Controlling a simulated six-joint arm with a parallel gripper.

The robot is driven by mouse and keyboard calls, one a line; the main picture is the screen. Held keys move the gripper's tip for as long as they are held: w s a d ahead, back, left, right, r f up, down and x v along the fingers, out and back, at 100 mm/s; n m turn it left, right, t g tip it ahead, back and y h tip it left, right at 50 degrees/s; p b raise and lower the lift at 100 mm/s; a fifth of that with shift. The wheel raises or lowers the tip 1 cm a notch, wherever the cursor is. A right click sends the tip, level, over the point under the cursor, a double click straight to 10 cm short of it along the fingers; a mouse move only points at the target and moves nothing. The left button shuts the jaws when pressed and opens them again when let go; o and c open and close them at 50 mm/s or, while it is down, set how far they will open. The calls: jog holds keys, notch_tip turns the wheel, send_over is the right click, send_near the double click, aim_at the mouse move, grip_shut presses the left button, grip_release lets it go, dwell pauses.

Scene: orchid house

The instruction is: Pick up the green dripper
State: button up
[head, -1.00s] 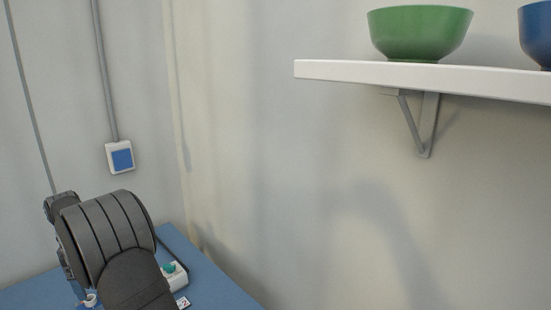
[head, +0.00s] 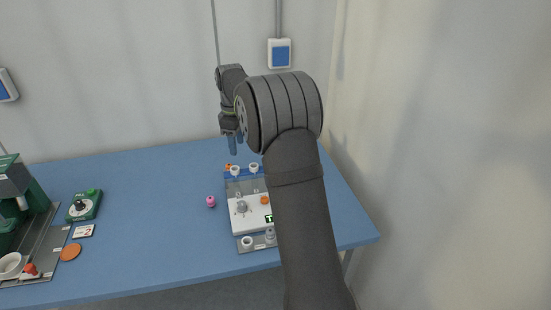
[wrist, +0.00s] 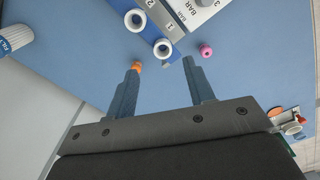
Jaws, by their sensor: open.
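I cannot make out a green dripper in either current view. My arm covers the right part of the bench in the head view. My gripper (head: 236,143) points down near the back of the blue table, above the rear of a white-and-blue station. In the wrist view my gripper (wrist: 161,65) is open, with nothing between its fingers. An orange piece (wrist: 137,66) shows beside the left fingertip. A pink dripper-like piece (wrist: 206,50) lies beyond the right fingertip; it also shows on the table in the head view (head: 211,201).
The station (head: 238,222) has white ring sockets (wrist: 162,48) at its rear. A green box with a black knob (head: 84,206), an orange disc (head: 70,252) and a green machine (head: 16,186) stand at left. The table (head: 150,200) is clear between.

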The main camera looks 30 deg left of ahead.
jog(key=w+d+r+m+t+y, duration=0.25)
jog(key=w+d+m+t, duration=0.55)
jog(key=w+d, duration=0.5)
jog(key=s+d+m+y, duration=0.3)
jog(key=s+d+y, duration=0.5)
jog(key=s, duration=0.5)
notch_tip(320, 180, down, 5)
jog(key=shift+y, duration=0.25)
jog(key=x, duration=1.7)
jog(key=shift+s+a+f, duration=0.25)
jog(key=shift+s+a, duration=0.05)
jog(key=shift+a, duration=0.1)
